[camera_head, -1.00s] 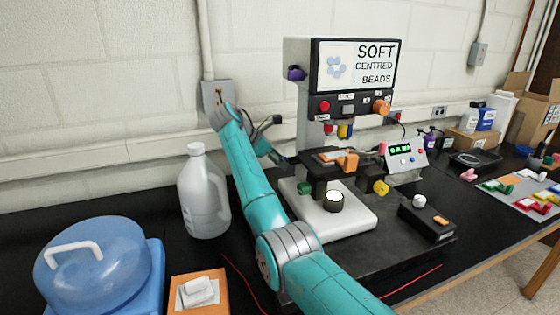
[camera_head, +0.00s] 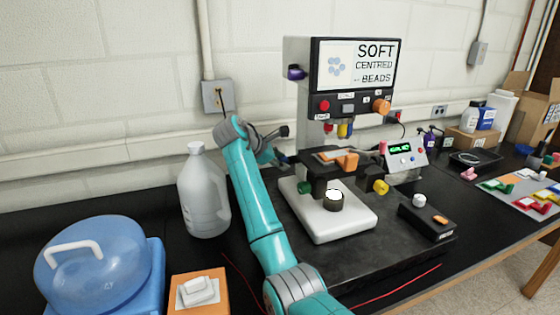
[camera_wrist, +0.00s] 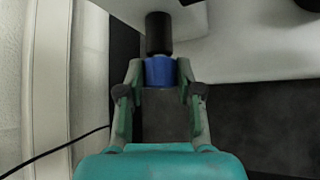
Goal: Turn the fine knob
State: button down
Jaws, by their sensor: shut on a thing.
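In the wrist view a blue knob (camera_wrist: 159,71) sits at the end of a black cylinder (camera_wrist: 158,33) on the microscope's side. My gripper (camera_wrist: 160,68) is shut on the blue knob, one finger on each side of it. In the head view my gripper (camera_head: 283,160) reaches the far left side of the microscope (camera_head: 318,230), and the blue knob is hidden there. A green knob (camera_head: 304,187) and a yellow knob (camera_head: 381,187) show on the near part of the microscope. No label marks which knob is the fine one.
A grey jug (camera_head: 203,195) stands left of my arm. A blue domed container (camera_head: 98,265) is at the front left. A black box with a white knob (camera_head: 419,201) is right of the microscope. The wall is close behind my gripper, and a black cable (camera_wrist: 55,152) hangs near it.

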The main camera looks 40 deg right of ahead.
jog(key=c, duration=0.8)
grip_release()
jog(key=shift+o, duration=0.2)
jog(key=shift+a, duration=0.1)
jog(key=v, duration=1.2)
